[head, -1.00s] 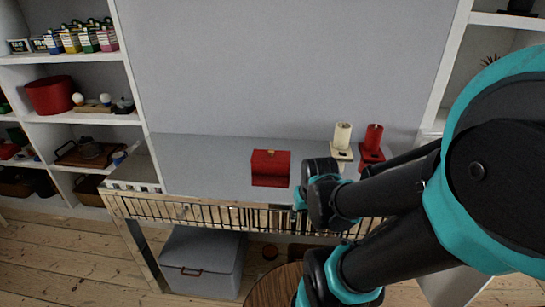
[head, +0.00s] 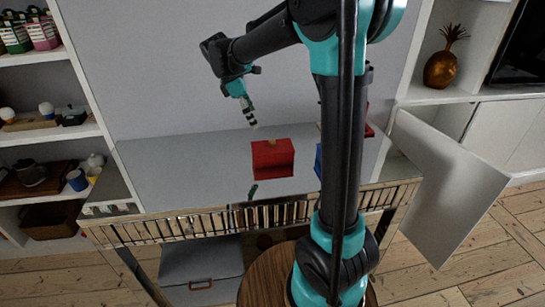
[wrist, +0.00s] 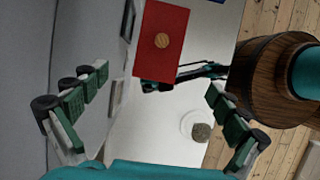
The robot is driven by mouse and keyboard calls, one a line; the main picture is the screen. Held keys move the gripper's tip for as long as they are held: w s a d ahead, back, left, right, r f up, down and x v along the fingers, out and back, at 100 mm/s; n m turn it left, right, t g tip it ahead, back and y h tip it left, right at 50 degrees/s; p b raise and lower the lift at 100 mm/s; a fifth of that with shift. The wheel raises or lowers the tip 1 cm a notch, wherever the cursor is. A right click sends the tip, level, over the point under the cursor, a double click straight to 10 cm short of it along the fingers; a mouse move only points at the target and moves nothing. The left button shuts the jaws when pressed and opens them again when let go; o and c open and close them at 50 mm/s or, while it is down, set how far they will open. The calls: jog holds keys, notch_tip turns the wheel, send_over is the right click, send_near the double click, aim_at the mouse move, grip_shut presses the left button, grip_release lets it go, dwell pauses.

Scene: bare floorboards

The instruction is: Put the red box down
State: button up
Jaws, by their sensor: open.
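The red box (head: 272,159) sits upright on the grey top of the table (head: 190,180), near its middle. It has a small round tan knob or disc on top. In the wrist view the red box (wrist: 160,42) lies beyond the fingertips, at the upper middle. My gripper (head: 251,117) hangs above the table, a little up and left of the box in the head view. In the wrist view my gripper (wrist: 158,82) has its fingers wide apart with nothing between them. The box is apart from the fingers.
A blue thing (head: 318,160) stands right of the box, mostly hidden by my arm. A red item (head: 369,130) shows behind my arm. A white door or panel (head: 447,185) stands out at the right. The table's left part is clear. A grey bin (head: 200,272) is underneath.

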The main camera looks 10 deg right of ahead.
aim_at(270, 147)
jog(key=x, duration=1.7)
jog(key=shift+s, duration=0.1)
jog(key=shift+c, duration=0.6)
jog(key=c, duration=1.2)
jog(key=shift+r, duration=0.1)
jog(key=shift+c, duration=0.2)
